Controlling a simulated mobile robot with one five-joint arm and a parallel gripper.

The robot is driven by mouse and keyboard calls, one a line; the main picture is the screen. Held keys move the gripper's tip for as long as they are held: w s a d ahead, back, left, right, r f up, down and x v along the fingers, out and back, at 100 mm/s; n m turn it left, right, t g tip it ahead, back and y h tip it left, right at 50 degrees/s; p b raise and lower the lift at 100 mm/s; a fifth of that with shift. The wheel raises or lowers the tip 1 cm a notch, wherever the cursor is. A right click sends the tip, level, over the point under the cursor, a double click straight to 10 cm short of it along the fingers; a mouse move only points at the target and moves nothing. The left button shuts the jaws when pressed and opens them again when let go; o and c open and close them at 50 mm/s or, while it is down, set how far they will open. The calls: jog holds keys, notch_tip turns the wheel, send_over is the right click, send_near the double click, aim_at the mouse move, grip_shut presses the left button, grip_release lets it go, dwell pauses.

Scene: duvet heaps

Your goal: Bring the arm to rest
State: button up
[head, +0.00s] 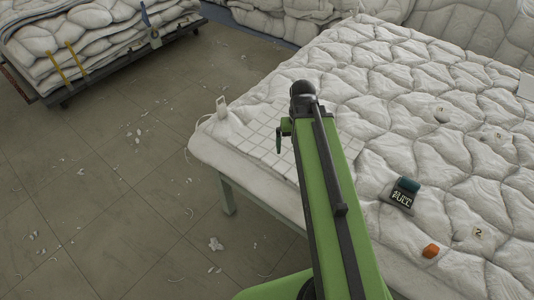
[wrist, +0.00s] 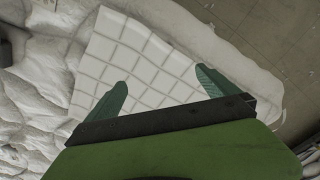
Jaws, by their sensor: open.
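My green arm reaches out over the quilted, duvet-covered table (head: 385,80) in the head view. In the wrist view my gripper (wrist: 162,84) has its two green fingers spread wide apart with nothing between them. Below them lies a white cloth with a grid pattern (wrist: 150,55). The same cloth shows beside my arm in the head view (head: 262,128), near the table's left corner. In the head view most of the gripper is hidden behind the arm's end; one green finger shows at its left. I cannot tell how high the fingers are above the cloth.
On the duvet lie a dark device with a lit display (head: 402,198), an orange block (head: 431,251) and small numbered tags (head: 478,233). A small white object (head: 222,108) stands at the left corner. A cart of folded duvets (head: 90,45) is at the back left. The floor between is open, with white scraps.

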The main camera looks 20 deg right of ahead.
jog(key=a+n, duration=0.2)
jog(key=a, duration=1)
jog(key=shift+a, duration=0.2)
jog(key=shift+f, duration=0.1)
dwell(1.7)
